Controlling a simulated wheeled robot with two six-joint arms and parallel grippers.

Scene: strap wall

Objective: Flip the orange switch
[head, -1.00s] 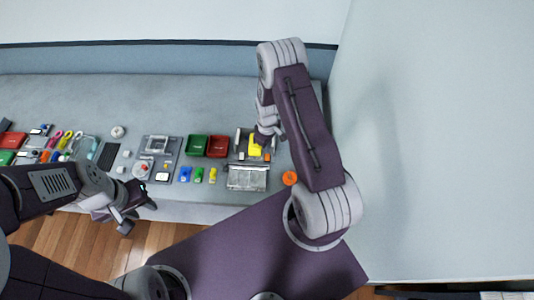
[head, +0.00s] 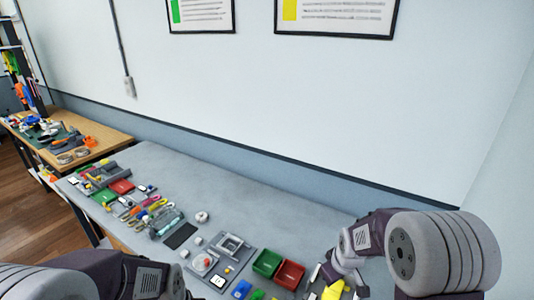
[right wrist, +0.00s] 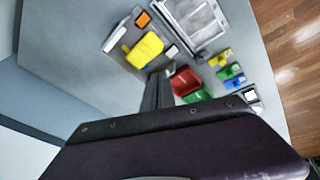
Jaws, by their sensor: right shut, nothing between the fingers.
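My right gripper (right wrist: 158,90) is shut and empty. Its dark fingers show over the bench, apart from the orange part and just below the yellow block in the picture. In the head view the orange part is not seen; my right arm is at the bottom right. My left arm shows at the bottom left, its gripper out of view.
Red (head: 289,274) and green (head: 267,263) bins stand on the grey bench near my right arm. A grey framed unit (right wrist: 190,22) lies right of the orange part in the right wrist view. The bench strip along the wall (head: 270,185) is clear.

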